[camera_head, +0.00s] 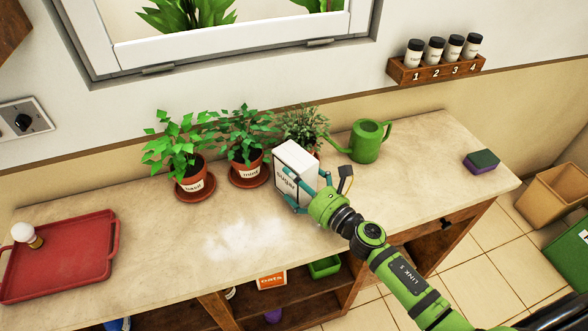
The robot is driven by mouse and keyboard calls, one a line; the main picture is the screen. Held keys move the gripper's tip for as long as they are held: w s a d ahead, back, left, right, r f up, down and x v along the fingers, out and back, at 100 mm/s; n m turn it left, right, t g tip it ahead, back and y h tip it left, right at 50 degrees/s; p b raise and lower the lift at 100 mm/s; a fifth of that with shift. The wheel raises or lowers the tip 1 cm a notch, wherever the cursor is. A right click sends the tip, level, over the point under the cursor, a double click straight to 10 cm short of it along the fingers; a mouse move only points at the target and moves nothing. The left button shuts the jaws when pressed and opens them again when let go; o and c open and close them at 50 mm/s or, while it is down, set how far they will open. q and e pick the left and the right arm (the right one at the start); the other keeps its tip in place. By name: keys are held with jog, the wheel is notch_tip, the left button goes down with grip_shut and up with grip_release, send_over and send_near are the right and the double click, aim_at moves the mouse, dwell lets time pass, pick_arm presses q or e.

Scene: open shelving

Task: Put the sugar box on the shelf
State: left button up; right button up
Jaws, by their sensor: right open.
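The white sugar box (292,172) stands upright on the countertop, with its label facing the front. It is in front of the rear plant pots. My right gripper (305,189) is at the box, with its teal fingers around or beside its lower part. Its jaws are open, and I cannot tell whether they touch the box. The shelf (318,294) under the counter is partly visible, with an orange and white box (271,281) and a green tray (324,267) on it. My left gripper is not in view.
Potted basil (193,187), mint (248,172) and another herb (303,128) stand behind, with a green watering can (368,142). A red tray (62,262) lies left, a sponge (481,161) right. White powder (245,240) covers the front middle.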

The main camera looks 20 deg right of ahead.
jog(key=x, duration=0.2)
jog(key=shift+w+a, duration=0.15)
jog(key=shift+w, duration=0.1)
jog(key=c, duration=1.5)
jog(key=shift+r, duration=0.15)
jog(key=shift+r, duration=0.15)
